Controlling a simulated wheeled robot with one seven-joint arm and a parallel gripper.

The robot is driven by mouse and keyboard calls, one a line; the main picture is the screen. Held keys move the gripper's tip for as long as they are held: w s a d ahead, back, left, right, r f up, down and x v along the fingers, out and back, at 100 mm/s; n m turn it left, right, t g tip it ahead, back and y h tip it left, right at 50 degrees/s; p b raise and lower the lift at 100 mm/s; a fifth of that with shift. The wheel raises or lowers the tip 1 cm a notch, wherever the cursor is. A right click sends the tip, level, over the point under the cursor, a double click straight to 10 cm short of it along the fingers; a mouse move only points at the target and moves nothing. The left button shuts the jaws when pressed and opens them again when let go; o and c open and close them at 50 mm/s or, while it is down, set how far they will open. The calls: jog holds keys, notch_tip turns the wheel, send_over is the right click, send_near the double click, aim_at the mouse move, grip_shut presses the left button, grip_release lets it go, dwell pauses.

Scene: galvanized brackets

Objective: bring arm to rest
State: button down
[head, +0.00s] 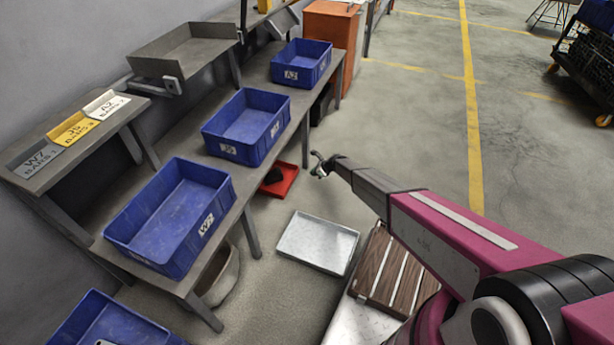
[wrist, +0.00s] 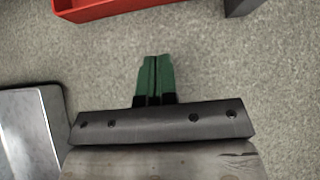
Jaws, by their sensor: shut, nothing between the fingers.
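My gripper (head: 320,167) is at the end of my magenta arm, in the open space to the right of the bench in the head view. In the wrist view its green fingers (wrist: 154,80) are closed together with nothing between them. Bare concrete floor lies beyond the fingertips. The gripper touches nothing that I can see.
A bench (head: 247,188) on the left holds blue bins (head: 168,217), (head: 247,125), (head: 301,62). A red tray (head: 281,180) lies on the floor near my gripper; it also shows in the wrist view (wrist: 98,8). A cart (head: 587,58) stands far right. Floor between is clear.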

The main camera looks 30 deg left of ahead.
jog(key=shift+v, duration=1.25)
jog(key=s+d+r+n+h, duration=0.1)
jog(key=d+r+n, duration=0.2)
jog(key=d+r, duration=0.65)
jog(key=s+d+r+n+t+h, duration=0.1)
jog(key=d+r+n, duration=0.2)
jog(key=d+r, duration=0.7)
jog(key=s+d+r+n+h, duration=0.1)
jog(key=d+r+n+h, duration=0.3)
jog(key=d, duration=1)
jog(key=s+d+r+n+h, duration=0.1)
jog(key=s+d+r+n, duration=0.1)
jog(key=s+d+r, duration=0.4)
jog(key=s+d+r+n+h, duration=0.1)
jog(key=s+d+r, duration=0.4)
jog(key=d, duration=1)
jog(key=s+d+r+n+h, duration=0.1)
jog(key=s+d+r+n, duration=0.2)
jog(key=s+d+r, duration=0.3)
jog(key=d+r, duration=0.3)
jog(key=d, duration=0.2)
jog(key=shift+s+r+n, duration=0.3)
jog(key=shift+s+n, duration=0.05)
jog(key=shift+n, duration=0.05)
